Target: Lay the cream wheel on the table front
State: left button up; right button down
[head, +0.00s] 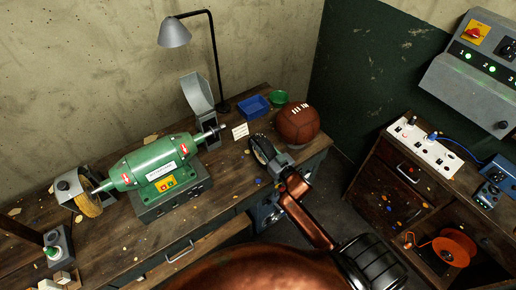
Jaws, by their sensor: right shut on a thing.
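My right gripper (276,160) reaches in from the lower right over the right part of the workbench (222,181), near its front edge. It is shut on a round, pale-edged wheel (257,152), which I take as the cream wheel. The wheel is tilted, and dark fingers hide part of it. I cannot tell whether it touches the bench top. A green grinder (155,165) stands to the left, with a bare spindle at its right end and a yellowish wheel (88,204) at its left end. My left gripper is not in view.
A brown leather ball (298,124) sits close behind and right of my gripper. A blue tray (254,106), a green dish (279,98), a white card (240,131) and a lamp (174,33) stand farther back. Bare bench lies between grinder and gripper.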

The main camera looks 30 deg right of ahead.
jog(key=w+d+f, duration=0.1)
jog(key=w+f, duration=0.2)
jog(key=f, duration=0.5)
jog(key=shift+w+d+b, duration=0.2)
jog(key=shift+d+b, duration=0.15)
jog(key=shift+d, duration=0.05)
jog(key=shift+f, duration=0.15)
jog(key=c, duration=1.7)
grip_release()
jog(key=shift+o, duration=0.2)
jog(key=s+d, duration=0.1)
jog(key=s, duration=1.1)
